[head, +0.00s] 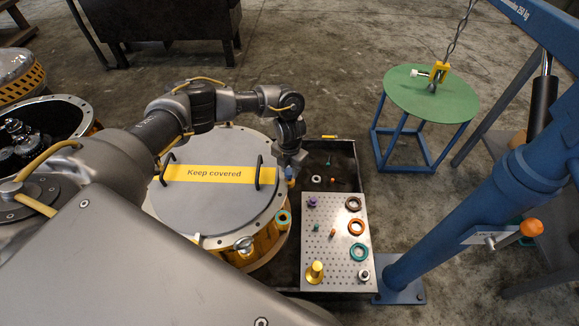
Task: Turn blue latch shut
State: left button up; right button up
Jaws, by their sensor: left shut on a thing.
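The blue latch (291,182) is a small blue piece at the right rim of the round covered housing (204,222). Only a little of it shows below my left gripper (291,174). My left gripper points down over the rim and is shut on the blue latch. The latch's exact angle is too small and too covered to tell. My right gripper is not in view.
The housing's grey lid has a yellow "Keep covered" strip (212,174) and two black handles. Right of it, a perforated plate (322,270) holds several rings and small parts in a dark tray (342,158). A green stool (405,95) and blue crane (470,215) stand farther right.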

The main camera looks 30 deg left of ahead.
pick_arm(q)
jog(key=n+p, duration=0.1)
jog(key=n, duration=0.1)
jog(key=n+p, duration=0.2)
jog(key=shift+r+n, duration=0.2)
jog(key=shift+n, duration=0.1)
jog(key=n+p, duration=0.3)
jog(key=n, duration=0.1)
jog(key=shift+d, duration=0.1)
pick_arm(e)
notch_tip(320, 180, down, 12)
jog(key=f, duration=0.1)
pick_arm(q)
jog(key=n+p, duration=0.3)
jog(key=n, duration=0.3)
jog(key=shift+f, duration=0.15)
jog(key=shift+n+p, duration=0.3)
jog(key=shift+n, duration=0.3)
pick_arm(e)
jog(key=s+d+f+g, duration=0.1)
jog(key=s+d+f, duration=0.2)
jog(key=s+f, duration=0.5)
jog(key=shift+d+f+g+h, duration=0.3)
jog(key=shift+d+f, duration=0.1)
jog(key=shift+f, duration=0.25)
pick_arm(q)
jog(key=o, duration=1)
jog(key=shift+c, duration=0.2)
